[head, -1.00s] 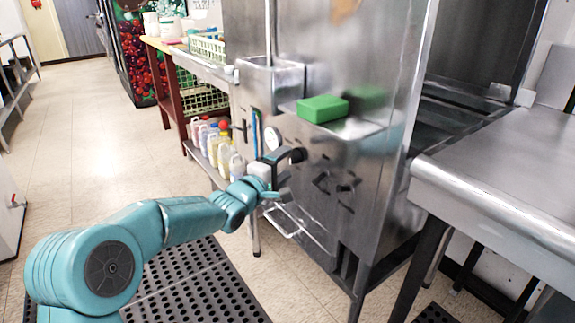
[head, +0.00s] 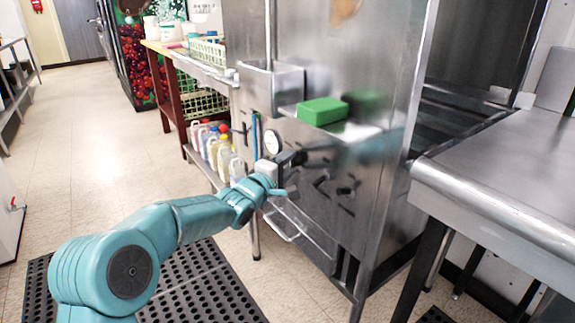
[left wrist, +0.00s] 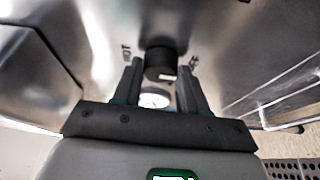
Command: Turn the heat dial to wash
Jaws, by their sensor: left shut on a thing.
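The heat dial (left wrist: 160,62) is a dark round knob on the steel front of the dish machine (head: 345,165). In the left wrist view it sits between the two dark fingers of my left gripper (left wrist: 160,78), which is shut on it. Small dark lettering shows on the panel either side of the dial; the left label seems to read HOT, and the right one is too blurred to read. In the head view my left gripper (head: 296,164) is against the machine's front and largely hides the dial. My right gripper is not in view.
A round white gauge (head: 272,143) sits close beside the gripper. A green block (head: 322,110) rests on a ledge above. A towel-bar-like handle (head: 283,226) is below. A steel counter (head: 505,175) stands at the right, and bottles (head: 223,155) stand on a shelf at the left.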

